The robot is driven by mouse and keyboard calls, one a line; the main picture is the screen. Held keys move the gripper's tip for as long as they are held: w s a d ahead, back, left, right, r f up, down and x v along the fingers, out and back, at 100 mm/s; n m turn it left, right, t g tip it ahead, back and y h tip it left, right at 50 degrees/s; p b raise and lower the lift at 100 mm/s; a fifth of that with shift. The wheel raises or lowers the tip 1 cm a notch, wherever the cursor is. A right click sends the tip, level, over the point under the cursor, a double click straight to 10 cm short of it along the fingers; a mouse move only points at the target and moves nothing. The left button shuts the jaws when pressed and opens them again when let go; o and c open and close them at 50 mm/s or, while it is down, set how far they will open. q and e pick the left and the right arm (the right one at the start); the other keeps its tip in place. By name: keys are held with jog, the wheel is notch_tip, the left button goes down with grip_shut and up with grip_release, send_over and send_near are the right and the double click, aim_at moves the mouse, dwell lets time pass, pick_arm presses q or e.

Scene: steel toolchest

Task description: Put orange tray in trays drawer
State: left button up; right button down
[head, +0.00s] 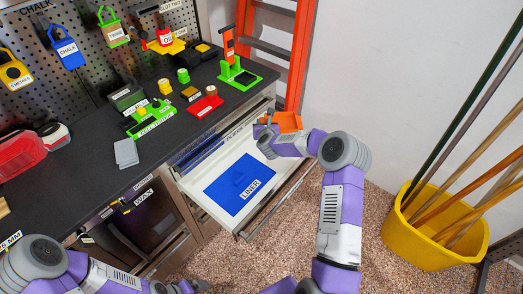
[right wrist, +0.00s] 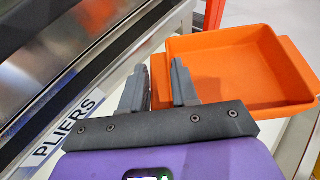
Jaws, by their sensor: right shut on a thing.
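The orange tray (head: 288,121) is held at the far right end of the open drawer (head: 222,171), over or at its rim; I cannot tell if it touches. My right gripper (head: 263,133) is shut on its edge. In the right wrist view the shallow, empty tray (right wrist: 238,65) sits beyond the fingers (right wrist: 160,85), which hide part of its near left side. The open drawer is white inside, with a blue liner (head: 228,195) marked LINER on its floor. No trays label is readable. My left gripper (head: 187,287) is low at the bottom edge, its fingers unclear.
The dark worktop (head: 100,180) holds a green stand (head: 239,73), a red block and other small items. A PLIERS label (right wrist: 66,132) marks the drawer edge above. An orange ladder (head: 298,50) stands behind. A yellow bucket (head: 430,235) of poles is at right.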

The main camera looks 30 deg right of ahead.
notch_tip(320, 180, down, 12)
jog(key=shift+r+b, duration=0.2)
jog(key=shift+b, duration=1)
jog(key=shift+f+b, duration=0.25)
jog(key=shift+b, duration=0.05)
jog(key=c, duration=0.8)
grip_release()
jog(key=shift+c, duration=0.2)
jog(key=shift+r, duration=0.15)
jog(key=shift+r+p, duration=0.2)
jog(key=shift+p, duration=0.2)
jog(key=p+v, duration=0.2)
jog(key=v, duration=1)
jog(key=shift+f, duration=0.2)
